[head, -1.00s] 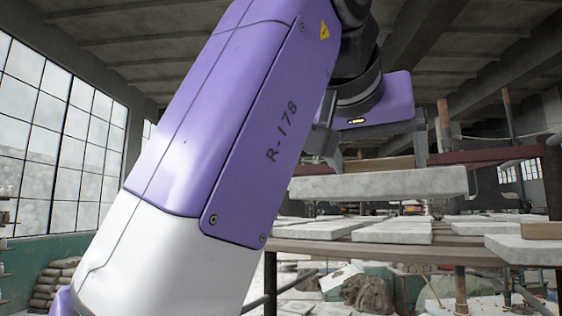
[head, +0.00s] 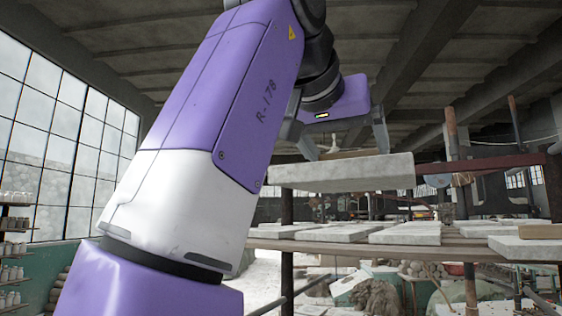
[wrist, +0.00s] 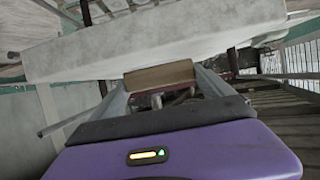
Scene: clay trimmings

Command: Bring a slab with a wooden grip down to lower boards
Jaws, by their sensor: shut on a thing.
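A pale grey slab (head: 345,175) hangs in the air at the middle of the head view, its underside partly showing. My gripper (head: 345,152) is above it, fingers spread to either side. In the wrist view a wooden grip (wrist: 160,77) on the slab sits between the fingers, and my gripper is shut on it. The slab (wrist: 150,40) fills the top of that view and looks tilted there. Lower wooden boards (head: 380,251) lie below the held slab, with a clear gap between.
Several flat slabs (head: 405,237) lie on the lower boards. A dark red rail (head: 480,163) and posts stand at the right. Shelves with jars (head: 14,245) are at the far left.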

